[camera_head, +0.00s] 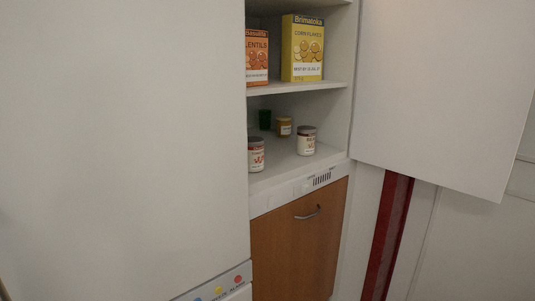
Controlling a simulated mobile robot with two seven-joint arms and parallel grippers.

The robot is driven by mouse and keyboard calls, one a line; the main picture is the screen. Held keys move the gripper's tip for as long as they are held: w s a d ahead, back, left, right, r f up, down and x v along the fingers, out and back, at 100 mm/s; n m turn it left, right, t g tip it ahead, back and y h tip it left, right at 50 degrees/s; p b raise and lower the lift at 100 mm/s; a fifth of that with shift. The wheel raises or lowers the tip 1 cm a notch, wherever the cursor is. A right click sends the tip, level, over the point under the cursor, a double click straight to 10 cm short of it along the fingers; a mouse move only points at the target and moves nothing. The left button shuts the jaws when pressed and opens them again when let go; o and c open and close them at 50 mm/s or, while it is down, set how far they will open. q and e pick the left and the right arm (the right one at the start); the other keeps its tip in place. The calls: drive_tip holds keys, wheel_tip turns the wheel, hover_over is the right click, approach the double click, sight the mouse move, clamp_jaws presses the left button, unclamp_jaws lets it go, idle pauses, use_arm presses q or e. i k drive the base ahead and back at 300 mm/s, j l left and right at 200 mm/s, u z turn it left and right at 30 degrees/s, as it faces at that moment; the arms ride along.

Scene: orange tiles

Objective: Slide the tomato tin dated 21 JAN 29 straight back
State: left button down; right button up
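Two white tins with red print stand upright on the lower shelf (281,170) of the open cupboard. One tin (256,155) is at the front left, partly cut off by the large pale panel. The other tin (306,141) is farther right and a little farther back. Their labels are too small to read, so I cannot tell which is dated 21 JAN 29, nor confirm that they are tomato tins. Neither of my grippers shows in the head view.
A yellow-brown jar (284,127) and a dark green container (265,119) stand behind the tins. Above are an orange lentils box (257,57) and a yellow corn flakes box (302,50). A pale panel (120,140) blocks the left; an open white door (440,90) hangs right.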

sight(255, 145)
drive_tip(key=i+l, duration=0.2)
drive_tip(key=l, duration=0.15)
drive_tip(key=i+l+u, duration=0.1)
drive_tip(key=l, duration=0.25)
drive_tip(key=i+l, duration=0.5)
drive_tip(key=l, duration=0.2)
drive_tip(key=i+l+u, duration=0.1)
drive_tip(key=l, duration=0.25)
drive_tip(key=i, duration=0.1)
